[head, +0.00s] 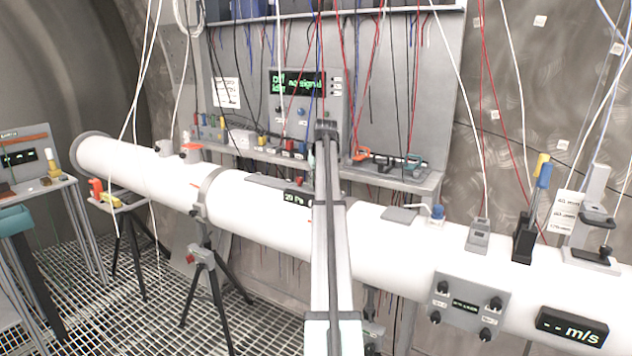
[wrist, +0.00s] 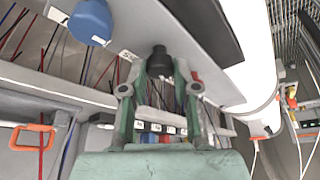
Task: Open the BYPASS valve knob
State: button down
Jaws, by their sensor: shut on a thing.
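My gripper (wrist: 160,86) shows in the wrist view, its two green fingers on either side of a black round knob (wrist: 160,60). The jaws are shut on this knob, which sits against a grey panel (wrist: 205,50). I cannot read a label on it, so I cannot tell that it is the BYPASS knob. A blue knob (wrist: 91,20) with a small white label is on the left of it, apart from the gripper. In the head view my arm reaches across the white pipe; my gripper is mostly hidden behind the arm there.
The long white pipe (head: 260,205) crosses the head view. Behind it stands a display unit (head: 284,106) on a shelf with cables. A grey box with several black knobs (head: 467,307) is on the pipe's near side. Thin cables hang all around. A tripod (head: 202,275) stands left.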

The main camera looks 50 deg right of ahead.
jog(key=n+y, duration=0.1)
jog(key=n, duration=0.3)
jog(key=shift+d+f+n+t+y, duration=0.1)
jog(key=shift+n+t+y, duration=0.2)
jog(key=shift+n+y, duration=0.1)
jog(key=shift+s+b, duration=0.1)
jog(key=shift+b, duration=0.2)
jog(key=c, duration=0.9)
grip_release()
jog(key=shift+o, duration=0.2)
jog(key=v, duration=1.2)
